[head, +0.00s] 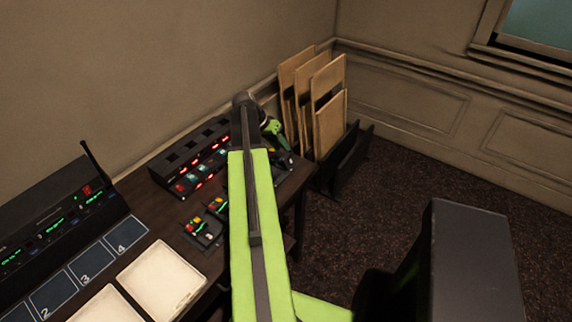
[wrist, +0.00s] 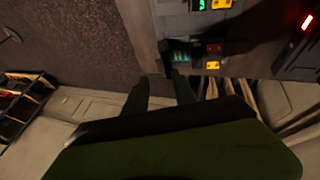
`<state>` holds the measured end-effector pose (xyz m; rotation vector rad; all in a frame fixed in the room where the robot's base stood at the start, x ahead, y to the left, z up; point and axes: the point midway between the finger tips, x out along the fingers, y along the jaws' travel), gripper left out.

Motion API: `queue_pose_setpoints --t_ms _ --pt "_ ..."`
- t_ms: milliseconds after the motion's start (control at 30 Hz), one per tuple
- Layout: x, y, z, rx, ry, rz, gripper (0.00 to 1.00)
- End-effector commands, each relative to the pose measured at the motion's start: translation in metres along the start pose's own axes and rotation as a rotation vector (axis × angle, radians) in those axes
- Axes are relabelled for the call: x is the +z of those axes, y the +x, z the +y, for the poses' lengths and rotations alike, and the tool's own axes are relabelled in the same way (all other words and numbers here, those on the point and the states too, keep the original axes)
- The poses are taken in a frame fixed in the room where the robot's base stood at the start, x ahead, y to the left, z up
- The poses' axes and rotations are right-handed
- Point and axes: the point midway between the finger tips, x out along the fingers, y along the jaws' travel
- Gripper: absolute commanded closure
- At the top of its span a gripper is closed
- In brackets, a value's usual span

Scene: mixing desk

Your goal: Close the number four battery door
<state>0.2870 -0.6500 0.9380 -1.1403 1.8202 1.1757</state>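My gripper (head: 275,128) is at the far right end of the desk in the head view, at the tip of my green arm. In the wrist view its two dark green fingers (wrist: 160,82) stand apart with nothing between them. A dark pack (wrist: 180,52) with red and yellow buttons and a row of teal parts lies just beyond the right fingertip. In the head view a pack (head: 284,162) lies just below the gripper, partly hidden by the arm. I cannot make out a number four on a pack, or whether a battery door is open.
A charger row with red lights (head: 187,178) stands along the wall. Two more packs (head: 203,232) lie left of my arm. A radio receiver (head: 60,225), numbered squares (head: 122,235) and a cream tray (head: 160,282) are at left. Boards (head: 328,115) lean beyond the desk.

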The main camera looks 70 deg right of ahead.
Motion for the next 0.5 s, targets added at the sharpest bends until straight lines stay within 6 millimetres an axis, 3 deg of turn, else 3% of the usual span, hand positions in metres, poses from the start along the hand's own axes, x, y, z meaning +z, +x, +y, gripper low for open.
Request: queue_pose_setpoints --t_ms 33,200,500 --pt "0.004 0.02 -0.004 0.0 0.0 0.0 0.68" --pt "0.002 0.045 -0.002 0.001 0.0 -0.001 0.68" --pt "0.0 0.052 0.0 0.0 -0.002 0.0 0.68"
